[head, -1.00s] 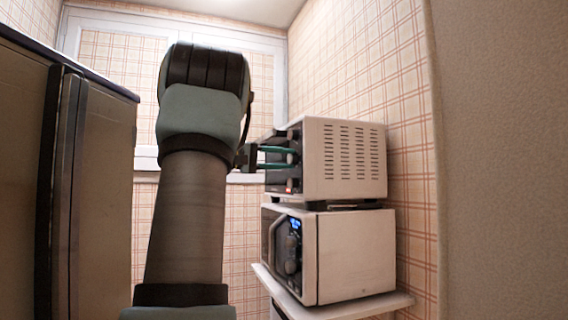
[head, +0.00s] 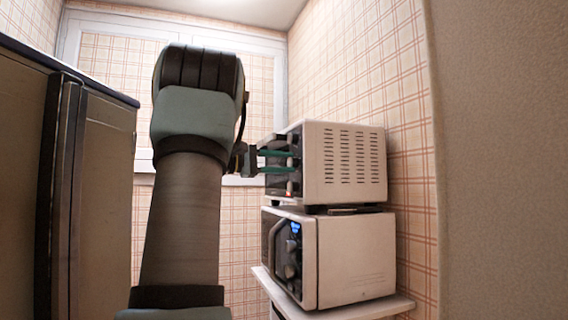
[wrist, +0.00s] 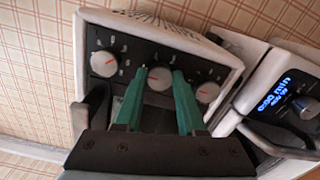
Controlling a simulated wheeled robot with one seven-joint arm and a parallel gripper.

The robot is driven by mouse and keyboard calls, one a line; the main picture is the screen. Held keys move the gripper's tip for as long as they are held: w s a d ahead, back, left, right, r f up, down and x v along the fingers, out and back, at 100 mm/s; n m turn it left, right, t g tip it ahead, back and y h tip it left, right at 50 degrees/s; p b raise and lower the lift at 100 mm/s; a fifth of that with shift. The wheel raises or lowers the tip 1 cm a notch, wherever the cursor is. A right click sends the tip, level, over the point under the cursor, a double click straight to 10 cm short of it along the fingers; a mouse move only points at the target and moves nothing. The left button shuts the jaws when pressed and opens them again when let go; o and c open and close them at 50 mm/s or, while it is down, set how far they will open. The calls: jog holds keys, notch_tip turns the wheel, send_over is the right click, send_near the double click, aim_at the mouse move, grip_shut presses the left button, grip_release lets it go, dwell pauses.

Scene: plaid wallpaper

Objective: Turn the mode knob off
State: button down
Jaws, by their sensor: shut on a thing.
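The upper toaster oven (head: 345,160) has a dark front panel with three round silver knobs, seen in the wrist view. The middle knob (wrist: 160,78), with a red mark, sits between the two green fingers of my gripper (wrist: 160,75). My gripper is shut on this middle knob, one finger on each side. The left knob (wrist: 103,64) and the right knob (wrist: 207,92) are clear of the fingers. In the head view my gripper (head: 294,161) reaches the oven front from the left. The knob labels are too small to read, so I cannot tell which is the mode knob.
A microwave (head: 355,260) with a lit blue display stands below the oven on a white shelf (head: 345,310). A dark fridge-like cabinet (head: 105,200) is at the left. A plaid wall (head: 410,150) stands close behind the appliances at the right.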

jog(key=c, duration=0.5)
grip_release()
jog(key=shift+a, duration=0.1)
jog(key=b+v, duration=0.3)
jog(key=v, duration=0.7)
jog(key=shift+a, duration=0.3)
jog(key=shift+s, duration=0.15)
